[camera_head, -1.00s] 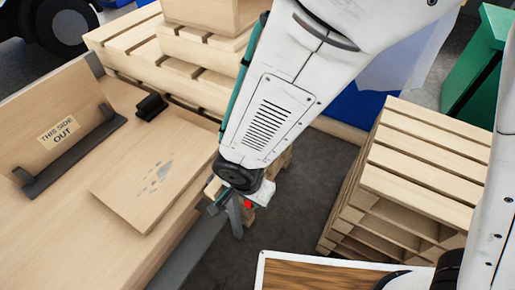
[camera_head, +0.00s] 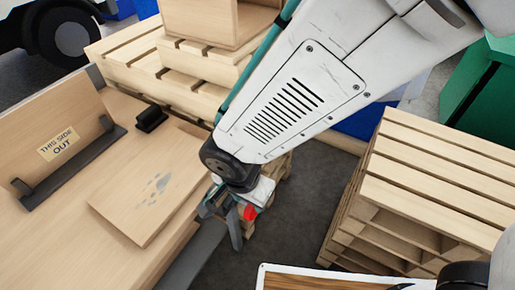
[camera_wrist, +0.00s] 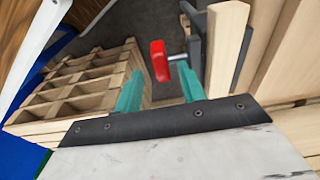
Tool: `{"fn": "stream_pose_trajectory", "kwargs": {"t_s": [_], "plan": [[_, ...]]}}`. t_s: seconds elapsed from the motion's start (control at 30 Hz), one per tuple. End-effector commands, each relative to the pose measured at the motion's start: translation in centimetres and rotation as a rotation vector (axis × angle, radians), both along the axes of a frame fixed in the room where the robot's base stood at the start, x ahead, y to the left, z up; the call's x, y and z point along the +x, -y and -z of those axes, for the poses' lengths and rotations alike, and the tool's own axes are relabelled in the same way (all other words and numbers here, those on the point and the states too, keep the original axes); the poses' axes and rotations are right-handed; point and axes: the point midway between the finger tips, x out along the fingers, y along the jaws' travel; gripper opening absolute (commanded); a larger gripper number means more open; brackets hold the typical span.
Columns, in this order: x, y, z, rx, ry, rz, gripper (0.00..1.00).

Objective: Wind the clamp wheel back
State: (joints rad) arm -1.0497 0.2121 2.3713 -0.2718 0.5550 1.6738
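The clamp wheel is a red piece (camera_wrist: 159,61) on a short metal spindle (camera_wrist: 178,57) in the wrist view. The spindle runs toward grey clamp bars (camera_wrist: 194,48) beside a pale wooden beam (camera_wrist: 228,45). In the head view the red wheel (camera_head: 249,212) shows just right of my gripper (camera_head: 222,204), below the wrist. In the wrist view my gripper (camera_wrist: 159,74) has its two teal fingers apart. The red wheel shows in the gap between them, near the tips; contact cannot be told. The clamp is partly hidden by my arm in the head view.
A wooden bench (camera_head: 65,235) with a loose board (camera_head: 150,195) and a panel marked "THIS SIDE OUT" (camera_head: 55,143) stands at left. Stacked pallets (camera_head: 430,190) stand at right, others (camera_head: 165,70) at the back. Grey floor (camera_head: 310,200) is clear between them.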

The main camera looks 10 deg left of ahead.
Motion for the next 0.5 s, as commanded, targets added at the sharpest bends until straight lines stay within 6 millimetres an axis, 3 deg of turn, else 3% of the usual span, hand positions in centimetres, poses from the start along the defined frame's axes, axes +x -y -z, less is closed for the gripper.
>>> {"fn": "stream_pose_trajectory", "kwargs": {"t_s": [0.37, 0.43, 0.5], "plan": [[-0.14, -0.03, -0.96, -0.001, 0.0, 0.0, 0.4], [-0.09, 0.0, -0.96, -0.001, 0.0, 0.001, 0.27], [0.23, 0.24, -0.91, -0.001, -0.001, 0.011, 0.27]]}}
